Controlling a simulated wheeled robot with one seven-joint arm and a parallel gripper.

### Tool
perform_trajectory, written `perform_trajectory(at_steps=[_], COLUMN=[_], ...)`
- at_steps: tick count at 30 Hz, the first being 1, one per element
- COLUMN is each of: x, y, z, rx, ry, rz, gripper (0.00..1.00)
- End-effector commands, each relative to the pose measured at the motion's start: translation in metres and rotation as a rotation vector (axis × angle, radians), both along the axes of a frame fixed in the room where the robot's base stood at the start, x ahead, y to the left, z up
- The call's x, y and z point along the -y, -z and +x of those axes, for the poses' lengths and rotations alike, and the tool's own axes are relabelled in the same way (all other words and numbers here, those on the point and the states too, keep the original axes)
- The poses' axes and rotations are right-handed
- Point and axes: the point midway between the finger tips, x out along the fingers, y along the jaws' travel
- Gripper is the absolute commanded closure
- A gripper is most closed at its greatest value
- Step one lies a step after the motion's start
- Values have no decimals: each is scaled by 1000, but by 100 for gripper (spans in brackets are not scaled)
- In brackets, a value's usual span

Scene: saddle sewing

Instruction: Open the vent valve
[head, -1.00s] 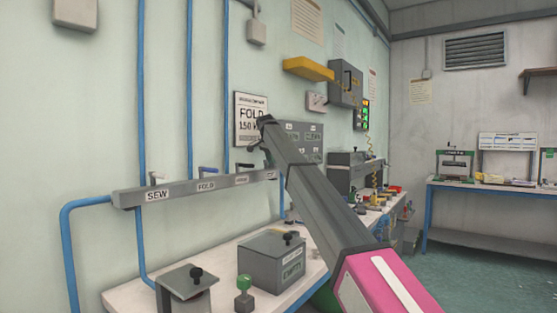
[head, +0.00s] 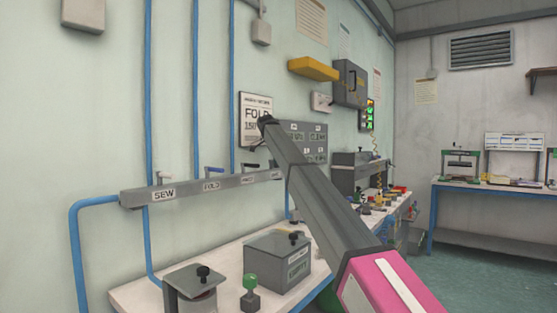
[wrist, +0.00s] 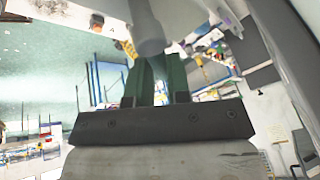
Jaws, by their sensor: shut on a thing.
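A grey rail (head: 230,183) on the wall carries small lever valves above labels SEW, FOLD and a third too blurred to read. I cannot make out a vent label; the rail's right end is partly hidden behind my arm. My gripper (head: 262,132) is above the rail's right part, in front of the wall signs. In the wrist view, its dark green fingers (wrist: 156,82) are shut on a grey rod-like piece (wrist: 149,45). I cannot tell whether this is the vent valve's handle.
A white bench (head: 135,294) below holds a grey box (head: 277,259), a grey stand (head: 190,286) and a green-knobbed piece (head: 250,293). Blue pipes (head: 190,80) run up the wall. A second bench (head: 490,190) stands at the right, with open floor before it.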

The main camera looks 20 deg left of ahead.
Motion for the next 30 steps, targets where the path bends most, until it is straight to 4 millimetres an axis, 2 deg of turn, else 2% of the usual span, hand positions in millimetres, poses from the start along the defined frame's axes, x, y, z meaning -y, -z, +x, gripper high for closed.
perform_trajectory(at_steps=[8, 9, 11, 23, 30], x=[0, 0, 0, 0, -4], y=[-1, -1, -1, 0, 0], z=[0, 0, 0, 1, 6], rx=[1, 1, 1, 0, 0], ry=[1, 0, 0, -29, -217], rz=[1, 0, 0, 0, 1], gripper=[100, 76, 57, 57, 57])
